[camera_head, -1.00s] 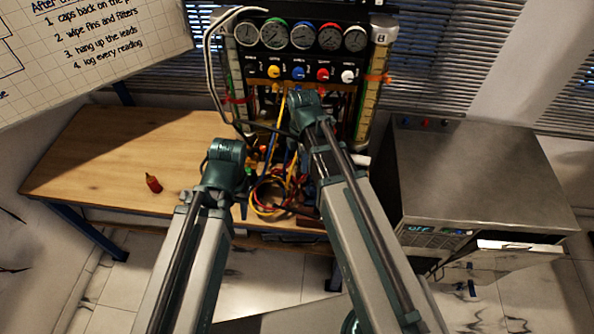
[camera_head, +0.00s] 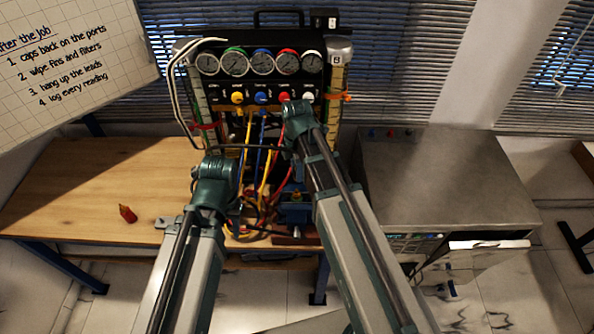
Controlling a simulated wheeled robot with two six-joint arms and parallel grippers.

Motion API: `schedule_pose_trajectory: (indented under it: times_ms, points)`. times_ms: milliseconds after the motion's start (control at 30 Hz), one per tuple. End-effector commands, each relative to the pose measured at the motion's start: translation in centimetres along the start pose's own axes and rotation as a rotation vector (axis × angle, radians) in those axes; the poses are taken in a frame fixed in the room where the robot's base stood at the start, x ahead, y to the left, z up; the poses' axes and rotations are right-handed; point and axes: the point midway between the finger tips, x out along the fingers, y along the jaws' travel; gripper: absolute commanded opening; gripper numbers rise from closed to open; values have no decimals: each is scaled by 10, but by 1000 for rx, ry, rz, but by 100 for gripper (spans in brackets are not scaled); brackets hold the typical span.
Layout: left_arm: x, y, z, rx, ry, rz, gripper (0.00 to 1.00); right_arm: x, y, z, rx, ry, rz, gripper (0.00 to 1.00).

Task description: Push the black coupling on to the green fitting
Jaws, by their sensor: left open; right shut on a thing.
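The gauge rig (camera_head: 262,80) stands upright at the back of the bench. I cannot make out the green fitting; a green-rimmed gauge (camera_head: 233,62) shows in the rig's top row. I cannot make out the black coupling either. A thin black line (camera_head: 262,147) crosses in front of the rig between my two wrists. My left gripper (camera_head: 222,172) is open, low at the rig's left front, with its fingertips mostly hidden by my arm. My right gripper (camera_head: 296,116) is in front of the rig, right of centre. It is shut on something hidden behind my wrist.
Yellow (camera_head: 265,178), blue and red hoses hang in front of the rig. A small red object (camera_head: 128,213) lies on the wooden bench (camera_head: 80,190), whose left part is mostly clear. A grey metal cabinet (camera_head: 440,180) stands at the right. A pale cable (camera_head: 175,100) loops at the rig's left.

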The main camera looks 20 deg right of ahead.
Motion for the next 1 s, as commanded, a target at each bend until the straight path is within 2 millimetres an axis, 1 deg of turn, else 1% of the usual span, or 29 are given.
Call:
schedule_pose_trajectory:
  times_ms: [533,700,1000]
  points:
    - [44,4,-3,4,1,-1,42,44,0,0,0,0,0,0]
    - [49,4,-3,6,1,-1,42,49,0,0,0,0,0,0]
    - [48,4,-3,6,1,-1,42,48,0,0,0,0,0,0]
